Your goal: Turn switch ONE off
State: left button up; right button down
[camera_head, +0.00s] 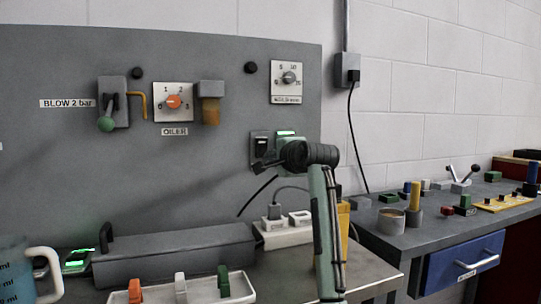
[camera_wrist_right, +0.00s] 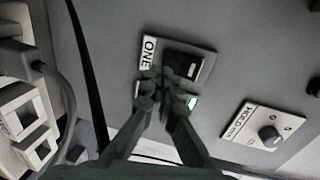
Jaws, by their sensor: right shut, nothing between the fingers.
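Switch ONE (camera_wrist_right: 185,66) is a dark rocker on a grey plate, with the label ONE (camera_wrist_right: 148,52) beside it in the wrist view. In the head view it is the left one of two switches on the panel (camera_head: 261,142). My right gripper (camera_wrist_right: 168,75) is shut and empty, its fingertips in front of the lower edge of switch ONE; I cannot tell whether they touch. In the head view the right gripper (camera_head: 268,163) is just below the switches. The fingers hide part of both switches. My left gripper is out of view.
A dial (camera_head: 289,77) is above right of the switches and also shows in the wrist view (camera_wrist_right: 269,136). A power strip (camera_head: 290,235) with a plug and cable is below. A grey box (camera_head: 175,253) and a white tray (camera_head: 190,296) stand at the front.

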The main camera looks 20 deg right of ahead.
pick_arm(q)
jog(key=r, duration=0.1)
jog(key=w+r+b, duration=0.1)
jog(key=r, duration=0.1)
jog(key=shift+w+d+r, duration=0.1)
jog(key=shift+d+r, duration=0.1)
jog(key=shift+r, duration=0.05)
pick_arm(e)
jog(key=s, duration=1)
jog(key=shift+s+d, duration=0.2)
jog(key=shift+d, duration=0.05)
